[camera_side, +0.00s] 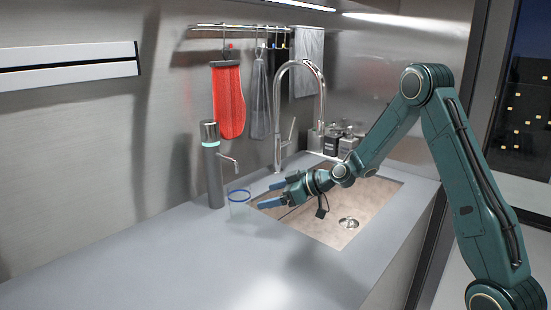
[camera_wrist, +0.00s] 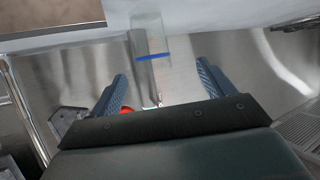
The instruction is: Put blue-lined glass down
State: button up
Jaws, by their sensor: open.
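The blue-lined glass (camera_side: 239,208) is clear with a blue band at its rim. It stands upright on the grey counter (camera_side: 150,255), just left of the sink and close to the dispenser. My gripper (camera_side: 268,195) is open and empty, a short way to the right of the glass, over the sink's left edge. In the wrist view the glass (camera_wrist: 148,32) shows at the top centre, beyond the fingertips of my open gripper (camera_wrist: 161,70). The fingers are apart from the glass.
A dark cylindrical dispenser (camera_side: 212,175) with a spout stands behind the glass. The sink (camera_side: 345,212) lies below my arm, with a tall faucet (camera_side: 277,105) behind it and dark bottles (camera_side: 346,146) at its back. The counter at the front left is clear.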

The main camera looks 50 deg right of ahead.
jog(key=s+a+r+g+h, duration=0.1)
jog(key=s+a+r+g, duration=0.1)
jog(key=s+a+r, duration=0.4)
jog(key=s+a+r+g+h, duration=0.1)
jog(key=s+a+r+g, duration=0.2)
jog(key=s, duration=0.6)
jog(key=s+r+m+h, duration=0.1)
jog(key=s+r+m, duration=0.1)
jog(key=s, duration=0.8)
jog(key=s+d+r+m+g+h, duration=0.1)
jog(key=s+m+h, duration=0.1)
jog(key=s, duration=0.9)
jog(key=shift+r+m, duration=0.35)
jog(key=shift+m, duration=0.25)
